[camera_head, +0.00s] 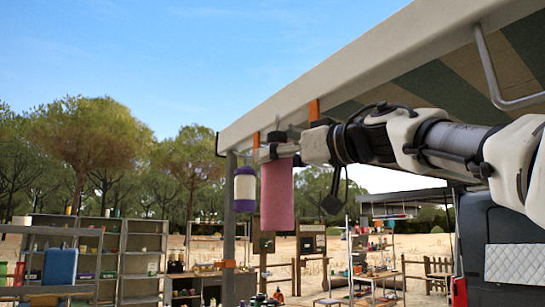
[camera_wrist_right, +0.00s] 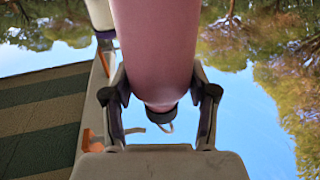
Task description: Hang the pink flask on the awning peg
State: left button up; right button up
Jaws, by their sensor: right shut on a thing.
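The pink flask (camera_head: 277,196) hangs upright from my right gripper (camera_head: 277,151), just under the awning's front rail. In the right wrist view the pink flask (camera_wrist_right: 155,45) sits between the two fingers of my right gripper (camera_wrist_right: 159,95), which is shut on it near its dark cap; a thin loop shows at the cap. One orange awning peg (camera_head: 314,110) is on the rail, right of the flask and apart from it. Another orange peg (camera_head: 256,140) is left of the flask, partly hidden near my gripper. My left gripper is out of view.
A white and purple bottle (camera_head: 245,188) hangs close to the left of the flask. The awning rail (camera_head: 330,78) runs above my right arm. A grey post (camera_head: 229,230) stands at left. Shelves (camera_head: 130,255) and benches stand farther back.

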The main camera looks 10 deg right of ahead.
jog(key=w+d+f+p, duration=0.1)
jog(key=w+d+p, duration=0.1)
jog(key=d, duration=0.3)
jog(key=shift+d+f+p, duration=0.15)
jog(key=shift+d+p, duration=0.25)
jog(key=shift+p, duration=0.2)
jog(key=shift+s, duration=0.1)
